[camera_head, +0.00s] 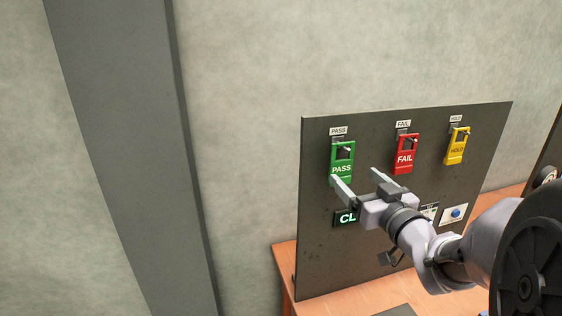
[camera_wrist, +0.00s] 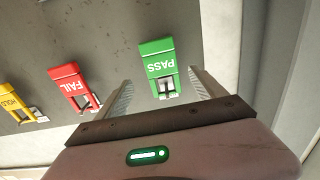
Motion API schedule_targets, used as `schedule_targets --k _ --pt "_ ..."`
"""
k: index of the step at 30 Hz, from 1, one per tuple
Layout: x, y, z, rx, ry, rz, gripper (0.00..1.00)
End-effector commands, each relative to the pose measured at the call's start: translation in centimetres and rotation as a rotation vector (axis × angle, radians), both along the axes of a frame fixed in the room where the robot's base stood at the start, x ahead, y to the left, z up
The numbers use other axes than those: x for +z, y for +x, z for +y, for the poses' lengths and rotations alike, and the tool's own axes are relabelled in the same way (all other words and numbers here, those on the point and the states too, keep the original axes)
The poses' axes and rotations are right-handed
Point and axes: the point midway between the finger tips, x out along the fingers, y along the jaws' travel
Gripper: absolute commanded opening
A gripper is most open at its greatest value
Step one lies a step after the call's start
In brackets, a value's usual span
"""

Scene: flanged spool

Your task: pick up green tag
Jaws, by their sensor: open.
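The green tag (camera_head: 342,166) reads PASS and hangs on a hook at the upper left of a dark upright board (camera_head: 320,250) in the head view. In the wrist view the green tag (camera_wrist: 158,58) appears upside down, between the lines of the two fingers. My gripper (camera_head: 359,175) is open, with its fingers apart, in front of the board by the lower part of the green tag. In the wrist view my gripper (camera_wrist: 158,88) has nothing between its fingers that I can see held. Whether a finger touches the tag cannot be told.
A red FAIL tag (camera_head: 406,154) and a yellow HOLD tag (camera_head: 457,146) hang to the right. A dark sign (camera_head: 346,218) reading CL and a blue button (camera_head: 456,213) are lower on the board. The board stands on a wooden table (camera_head: 285,268). A grey pillar (camera_head: 130,120) is at left.

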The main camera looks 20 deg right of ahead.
Motion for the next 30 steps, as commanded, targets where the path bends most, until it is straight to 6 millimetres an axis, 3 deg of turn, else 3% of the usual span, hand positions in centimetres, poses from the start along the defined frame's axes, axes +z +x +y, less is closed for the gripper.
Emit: schedule_targets --k 7,15,25,30 --pt "-0.4 4.5 0.6 0.001 -0.001 0.0 0.8" --pt "-0.2 5.0 0.6 -0.002 0.0 0.0 0.78" --pt "-0.2 4.9 0.6 -0.002 -0.001 0.0 0.15" --pt "-0.2 4.9 0.6 -0.002 -0.001 0.0 0.15"
